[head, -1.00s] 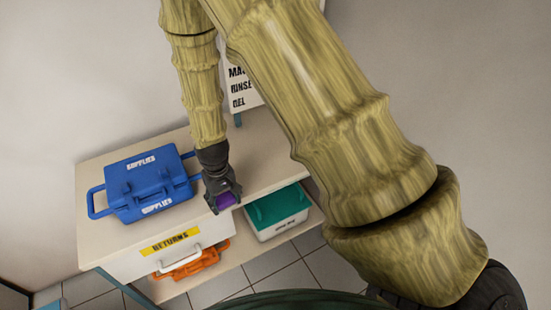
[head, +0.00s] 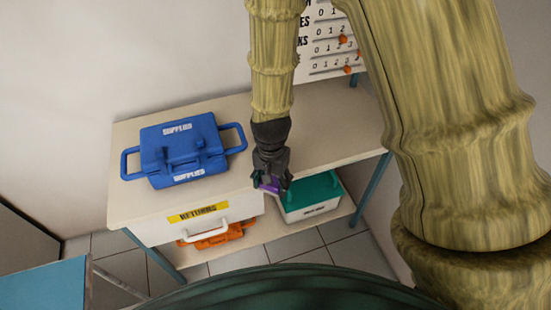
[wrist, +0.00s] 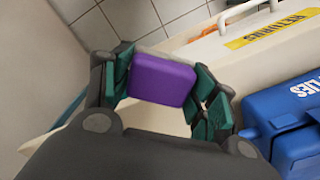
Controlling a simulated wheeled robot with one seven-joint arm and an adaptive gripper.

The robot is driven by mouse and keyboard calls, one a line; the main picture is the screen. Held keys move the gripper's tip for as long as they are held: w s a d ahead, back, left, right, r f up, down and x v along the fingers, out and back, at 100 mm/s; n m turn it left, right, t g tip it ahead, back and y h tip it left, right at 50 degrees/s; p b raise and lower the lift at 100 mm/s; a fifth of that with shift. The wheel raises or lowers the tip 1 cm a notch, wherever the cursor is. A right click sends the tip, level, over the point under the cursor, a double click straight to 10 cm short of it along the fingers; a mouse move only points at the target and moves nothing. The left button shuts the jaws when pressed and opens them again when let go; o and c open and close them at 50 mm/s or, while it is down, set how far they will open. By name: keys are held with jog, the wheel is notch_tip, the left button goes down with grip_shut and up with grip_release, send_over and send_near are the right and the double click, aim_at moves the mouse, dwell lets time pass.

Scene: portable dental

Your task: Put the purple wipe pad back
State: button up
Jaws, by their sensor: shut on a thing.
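The purple wipe pad (wrist: 162,78) is a small block with rounded edges. In the wrist view my gripper (wrist: 160,85) is shut on it, with a green finger pad on each side. In the head view my gripper (head: 270,182) points down by the table's front edge, and only a sliver of the purple pad (head: 268,187) shows between its fingers. I cannot tell whether the pad touches the tabletop. The returns drawer (head: 208,218), white with a yellow label, is just left of my gripper and looks closed.
A blue supplies case (head: 183,150) stands on the table (head: 330,135), left of my gripper. A teal-lidded white box (head: 312,197) and an orange case (head: 218,237) sit on the lower shelf. A board with orange pegs stands behind. The tabletop right of my gripper is clear.

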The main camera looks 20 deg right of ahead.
jog(key=w+d+p, duration=0.1)
jog(key=w+d, duration=0.1)
jog(key=w, duration=0.2)
jog(key=w+d+f+p, duration=0.1)
jog(key=w+p, duration=0.1)
jog(key=w, duration=0.3)
jog(key=w+d+p, duration=0.1)
jog(key=w+d, duration=0.1)
jog(key=w, duration=0.3)
jog(key=shift+w+d+f+p, duration=0.2)
jog(key=shift+w+d+p, duration=0.1)
jog(key=shift+p, duration=0.1)
jog(key=shift+f+p, duration=0.85)
jog(key=shift+f, duration=0.95)
jog(key=shift+f, duration=0.15)
jog(key=o, duration=1)
jog(key=shift+r, duration=0.25)
notch_tip(320, 180, up, 12)
jog(key=b, duration=0.4)
